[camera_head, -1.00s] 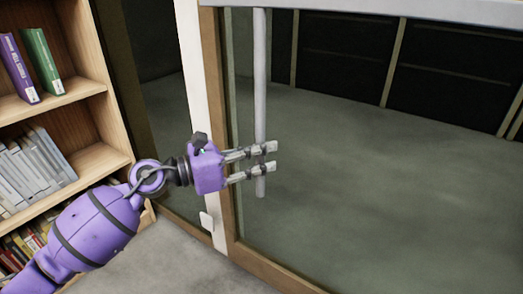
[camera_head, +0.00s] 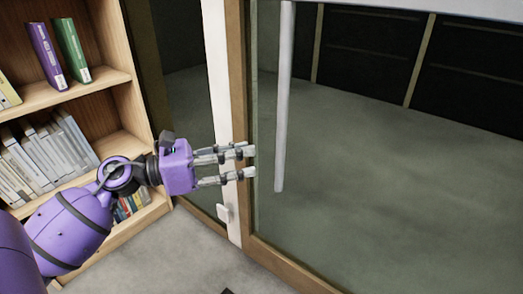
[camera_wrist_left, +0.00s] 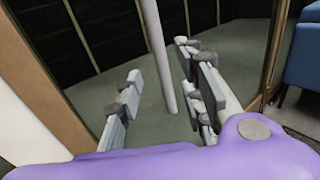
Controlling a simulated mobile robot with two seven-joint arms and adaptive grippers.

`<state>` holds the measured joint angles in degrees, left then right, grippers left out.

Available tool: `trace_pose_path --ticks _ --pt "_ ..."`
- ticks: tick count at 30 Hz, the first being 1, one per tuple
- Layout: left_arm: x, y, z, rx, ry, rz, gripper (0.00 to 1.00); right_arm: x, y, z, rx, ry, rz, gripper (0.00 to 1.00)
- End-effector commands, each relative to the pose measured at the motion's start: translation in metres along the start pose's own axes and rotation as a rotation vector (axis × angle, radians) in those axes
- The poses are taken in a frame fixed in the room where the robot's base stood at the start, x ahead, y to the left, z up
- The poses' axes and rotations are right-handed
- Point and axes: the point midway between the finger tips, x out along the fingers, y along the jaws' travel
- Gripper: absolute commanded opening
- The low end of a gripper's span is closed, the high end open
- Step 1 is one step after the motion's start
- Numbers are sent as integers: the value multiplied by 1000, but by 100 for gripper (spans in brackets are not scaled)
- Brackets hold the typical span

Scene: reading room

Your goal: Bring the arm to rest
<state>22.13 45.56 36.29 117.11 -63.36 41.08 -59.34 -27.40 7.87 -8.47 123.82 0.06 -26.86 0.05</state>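My left gripper (camera_head: 250,163) reaches in from the left in the head view, in front of the white door frame post and the wooden edge of the glass door. Its fingers are apart and nothing is between them. The white vertical door handle (camera_head: 284,100) stands to the right of the fingertips, with a gap between them. In the left wrist view the handle (camera_wrist_left: 155,50) rises beyond the open fingers (camera_wrist_left: 165,105). My right gripper is in neither view.
A wooden bookshelf (camera_head: 135,100) with several books stands at the left, close to my left arm. The glass door (camera_head: 380,190) with its wooden frame fills the right. A blue chair (camera_wrist_left: 303,58) shows at the right in the left wrist view. Grey floor (camera_head: 190,255) lies below.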

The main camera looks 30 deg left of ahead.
Motion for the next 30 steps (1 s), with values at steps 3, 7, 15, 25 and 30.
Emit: trace_pose_path --ticks 3,7,15,25,30 --pt "-14 0 0 -1 1 1 36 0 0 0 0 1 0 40" --pt "-20 0 0 0 0 1 36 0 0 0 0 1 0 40" --pt "-21 0 0 1 0 0 36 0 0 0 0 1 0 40" --pt "-21 0 0 -11 0 1 36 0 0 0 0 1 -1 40" --pt "-21 21 24 -249 -118 82 36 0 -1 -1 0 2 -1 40"
